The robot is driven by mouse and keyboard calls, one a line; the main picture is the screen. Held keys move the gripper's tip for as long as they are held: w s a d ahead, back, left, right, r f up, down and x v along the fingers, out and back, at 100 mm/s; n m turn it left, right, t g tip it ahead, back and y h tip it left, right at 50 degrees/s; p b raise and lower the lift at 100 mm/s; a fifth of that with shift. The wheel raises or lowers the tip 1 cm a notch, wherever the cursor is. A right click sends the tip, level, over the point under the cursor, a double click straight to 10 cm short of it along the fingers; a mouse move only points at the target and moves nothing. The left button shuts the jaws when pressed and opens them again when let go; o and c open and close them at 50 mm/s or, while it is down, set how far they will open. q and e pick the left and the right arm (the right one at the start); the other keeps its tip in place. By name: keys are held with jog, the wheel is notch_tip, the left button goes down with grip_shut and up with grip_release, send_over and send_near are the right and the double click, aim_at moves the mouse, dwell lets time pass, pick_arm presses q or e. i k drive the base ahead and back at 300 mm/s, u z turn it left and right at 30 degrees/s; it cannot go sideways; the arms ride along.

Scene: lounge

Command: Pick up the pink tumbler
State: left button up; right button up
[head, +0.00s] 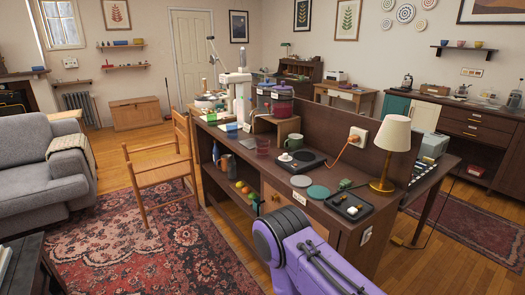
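A see-through pink tumbler (263,146) stands upright on the dark wooden desk (232,148), left of a dark flat device. Its outline is faint against the wood behind it. A purple arm link of mine comes in at the bottom, right of the middle, well in front of the tumbler. Neither gripper shows in the head view, so I cannot see their fingers.
A black plate device (300,163) with a white cup, round coasters (318,192), a black tray (348,207) and a lamp (390,148) stand on the desk. A raised panel (330,125) runs behind them. A wooden chair (160,170) stands left.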

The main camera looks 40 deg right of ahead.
aim_at(263, 149)
jog(key=z, duration=0.55)
jog(key=i, duration=0.9)
jog(key=z, duration=0.95)
